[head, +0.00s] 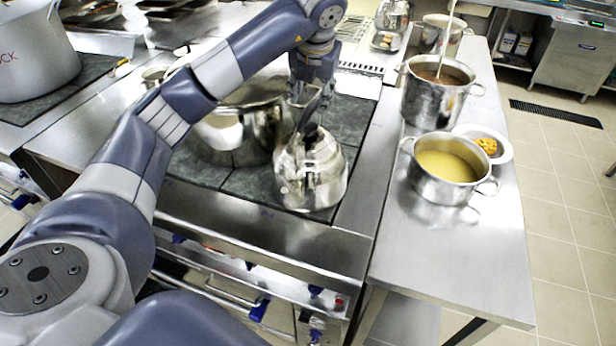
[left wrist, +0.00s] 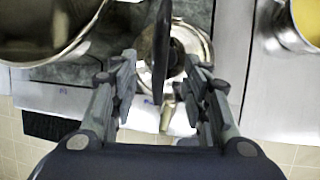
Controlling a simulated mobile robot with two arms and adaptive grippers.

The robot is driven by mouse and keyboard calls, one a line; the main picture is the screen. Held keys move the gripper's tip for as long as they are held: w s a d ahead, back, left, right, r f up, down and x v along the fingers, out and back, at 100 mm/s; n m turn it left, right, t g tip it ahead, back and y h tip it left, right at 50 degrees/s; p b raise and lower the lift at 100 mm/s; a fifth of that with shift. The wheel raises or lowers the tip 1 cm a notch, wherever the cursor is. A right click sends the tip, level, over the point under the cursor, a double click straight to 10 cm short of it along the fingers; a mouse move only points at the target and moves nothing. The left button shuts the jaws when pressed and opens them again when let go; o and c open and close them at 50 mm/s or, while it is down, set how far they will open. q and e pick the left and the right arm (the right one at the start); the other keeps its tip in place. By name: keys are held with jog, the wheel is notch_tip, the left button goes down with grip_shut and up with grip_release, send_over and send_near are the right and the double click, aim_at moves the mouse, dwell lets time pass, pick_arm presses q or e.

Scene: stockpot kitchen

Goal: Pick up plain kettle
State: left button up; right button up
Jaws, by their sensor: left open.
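A shiny steel kettle (head: 312,180) with a dark upright handle stands at the front right of the dark cooktop. My left gripper (head: 310,92) is directly above it, pointing down at the handle. In the left wrist view the kettle body (left wrist: 198,42) is partly hidden behind its dark handle. There my left gripper (left wrist: 162,80) is open, with one finger on each side of the handle. I cannot tell whether either finger touches it. My right gripper is not in view.
A large steel pot (head: 228,138) stands close left of the kettle. A pot of yellow soup (head: 448,166), a taller pot (head: 435,100) and a white plate (head: 497,151) stand on the right counter. Another kettle (head: 393,14) is farther back. The right counter's front is clear.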

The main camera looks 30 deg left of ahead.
aim_at(308, 109)
pick_arm(q)
jog(key=shift+x, duration=0.9)
jog(key=shift+a+f+p, duration=0.2)
jog(key=shift+f+p, duration=0.3)
jog(key=shift+p, duration=0.1)
jog(key=p+x, duration=0.2)
jog(key=x, duration=0.1)
jog(key=shift+s+f, duration=0.1)
jog(key=shift+f, duration=0.05)
jog(key=shift+a+f, duration=0.15)
jog(key=shift+f, duration=0.4)
grip_shut()
jog(key=shift+w+r, duration=0.2)
jog(key=shift+w, duration=0.1)
